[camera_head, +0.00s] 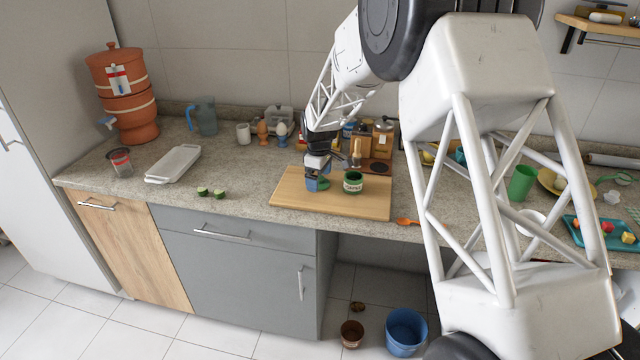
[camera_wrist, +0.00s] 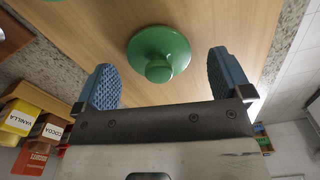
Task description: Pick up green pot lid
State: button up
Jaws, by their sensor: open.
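The green pot lid (camera_wrist: 160,50) lies on the wooden board (camera_wrist: 205,20), a round disc with a knob facing up toward the wrist camera. My gripper (camera_wrist: 168,80) is open, with one blue pad on each side of the lid's near part and nothing between them touching it that I can see. In the head view my gripper (camera_head: 317,180) points down over the left-middle of the wooden board (camera_head: 290,206), and the lid (camera_head: 323,183) shows only partly beside the fingers.
Spice boxes (camera_wrist: 30,125) and other items stand behind the board. Cucumber pieces (camera_head: 211,192) and a white tray (camera_head: 173,164) lie to the left. An orange spoon (camera_head: 407,221) lies right of the board near the counter edge. The board's front is clear.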

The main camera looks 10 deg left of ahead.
jog(key=shift+f, duration=0.5)
jog(key=c, duration=1)
jog(key=shift+r, duration=0.15)
jog(key=shift+r, duration=1.45)
jog(key=shift+s+d+r, duration=0.1)
jog(key=shift+s+r, duration=0.1)
jog(key=s+d, duration=0.2)
jog(key=s, duration=0.2)
jog(key=s+d+r, duration=0.1)
jog(key=s+d, duration=0.1)
jog(key=s, duration=0.3)
jog(key=s+d, duration=0.2)
jog(key=s, duration=0.3)
jog(key=shift+s+d+r, duration=0.1)
jog(key=shift+d+r, duration=0.05)
jog(key=shift+r, duration=0.05)
